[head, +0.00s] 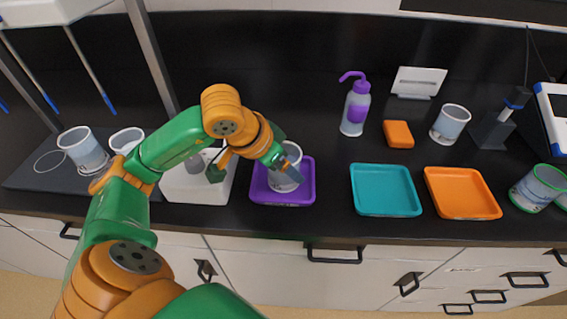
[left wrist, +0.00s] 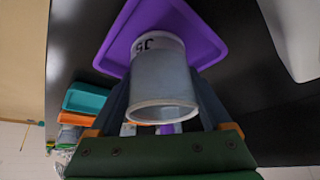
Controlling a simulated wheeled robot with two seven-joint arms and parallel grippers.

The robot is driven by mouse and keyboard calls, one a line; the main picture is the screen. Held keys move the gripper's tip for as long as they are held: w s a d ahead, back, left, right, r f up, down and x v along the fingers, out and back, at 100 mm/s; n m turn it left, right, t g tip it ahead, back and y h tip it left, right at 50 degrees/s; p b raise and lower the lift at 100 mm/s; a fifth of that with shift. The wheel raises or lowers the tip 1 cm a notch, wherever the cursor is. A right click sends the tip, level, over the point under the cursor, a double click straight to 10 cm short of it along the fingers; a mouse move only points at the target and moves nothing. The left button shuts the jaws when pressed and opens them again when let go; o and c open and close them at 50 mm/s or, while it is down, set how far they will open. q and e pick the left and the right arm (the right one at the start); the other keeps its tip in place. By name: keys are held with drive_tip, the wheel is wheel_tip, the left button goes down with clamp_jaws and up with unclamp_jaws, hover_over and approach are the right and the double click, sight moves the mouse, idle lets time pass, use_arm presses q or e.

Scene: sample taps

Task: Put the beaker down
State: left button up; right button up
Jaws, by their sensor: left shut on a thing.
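The beaker (head: 287,180) is a greyish translucent cup with a white rim. It is upright over the purple tray (head: 256,191), which lies on the dark bench. My left gripper (head: 291,173) reaches in from the left and is shut on the beaker. In the left wrist view the beaker (left wrist: 160,82) sits between the two fingers, with dark print on a white band and the purple tray (left wrist: 205,43) behind it. I cannot tell whether its base touches the tray. My right gripper is not in view.
A teal tray (head: 386,190) and an orange tray (head: 461,193) lie to the right. A white device (head: 190,187) stands just left of the purple tray. A purple-topped wash bottle (head: 356,105), an orange block (head: 398,134) and another beaker (head: 450,124) stand behind. Bare bench lies between the purple and teal trays.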

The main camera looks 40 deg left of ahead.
use_arm(q)
drive_tip(key=shift+f, duration=0.2)
drive_tip(key=o, duration=1.4)
drive_tip(key=shift+c, duration=0.2)
drive_tip(key=shift+r, duration=0.1)
drive_tip(key=shift+r, duration=0.1)
drive_tip(key=shift+r, duration=0.3)
drive_tip(key=p+v, duration=0.1)
drive_tip(key=v, duration=1)
drive_tip(key=shift+s+r+p, duration=0.2)
drive_tip(key=shift+s+p, duration=0.1)
drive_tip(key=shift+p, duration=0.05)
